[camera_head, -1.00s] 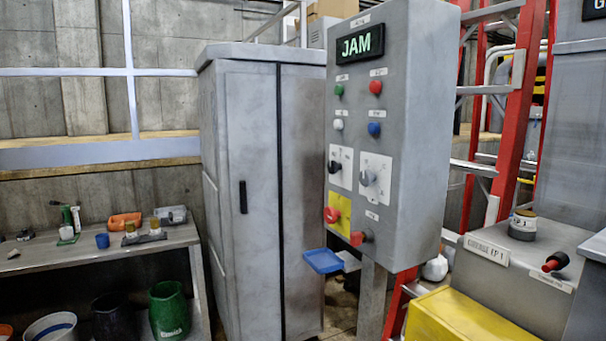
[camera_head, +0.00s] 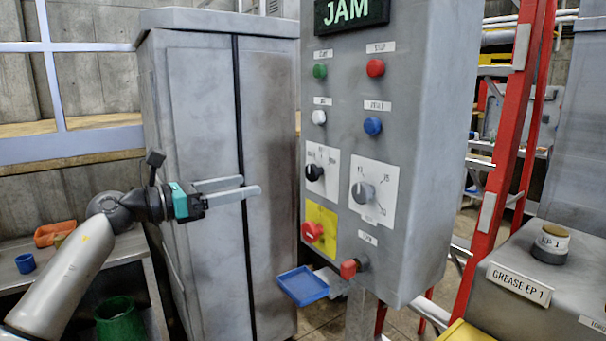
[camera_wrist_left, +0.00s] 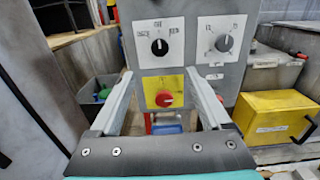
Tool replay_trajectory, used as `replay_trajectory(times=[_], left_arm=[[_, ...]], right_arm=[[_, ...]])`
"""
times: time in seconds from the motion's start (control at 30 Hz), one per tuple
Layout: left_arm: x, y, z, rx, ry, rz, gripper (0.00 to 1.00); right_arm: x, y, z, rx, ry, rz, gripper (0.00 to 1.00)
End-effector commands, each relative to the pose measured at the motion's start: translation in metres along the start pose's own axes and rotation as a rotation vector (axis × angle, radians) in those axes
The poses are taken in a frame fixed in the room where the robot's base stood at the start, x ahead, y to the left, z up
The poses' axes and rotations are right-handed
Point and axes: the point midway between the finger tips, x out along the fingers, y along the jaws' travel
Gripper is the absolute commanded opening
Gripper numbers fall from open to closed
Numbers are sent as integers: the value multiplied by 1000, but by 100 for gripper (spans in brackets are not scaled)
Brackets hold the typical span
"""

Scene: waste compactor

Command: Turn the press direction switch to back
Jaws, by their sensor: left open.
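The grey control panel (camera_head: 400,200) carries a black rotary switch (camera_head: 314,172) on a white plate with small labels at its left, top and right. I take it for the press direction switch; the label text is too small to read surely. In the left wrist view the black switch (camera_wrist_left: 160,46) shows face-on, its light mark seeming to point up. My left gripper (camera_head: 251,186) is open and empty, left of the panel and apart from it. In the left wrist view its fingertips (camera_wrist_left: 160,75) frame the area just below the switch. My right gripper is not in view.
A grey dial (camera_head: 363,192) sits right of the switch, and a red knob on yellow (camera_head: 313,232) below it. Green, red, white and blue buttons are above. A blue tray (camera_head: 303,286) juts out below. A grey cabinet (camera_head: 190,100) stands behind my left gripper.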

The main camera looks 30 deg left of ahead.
Motion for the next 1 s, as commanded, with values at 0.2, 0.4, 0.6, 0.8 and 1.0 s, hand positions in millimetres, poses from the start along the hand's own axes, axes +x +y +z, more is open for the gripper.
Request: replay_trajectory(times=[0.2,0.4,0.6,0.8,1.0], left_arm=[[15,-1,3,16,3,-3,81],[41,-1,4,12,0,-2,81],[66,0,4,9,-1,0,81],[91,0,4,7,-2,-1,81],[117,0,3,7,-1,0,81]], right_arm=[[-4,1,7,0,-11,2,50],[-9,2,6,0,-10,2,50],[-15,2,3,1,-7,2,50],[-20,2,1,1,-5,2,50],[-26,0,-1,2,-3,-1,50]])
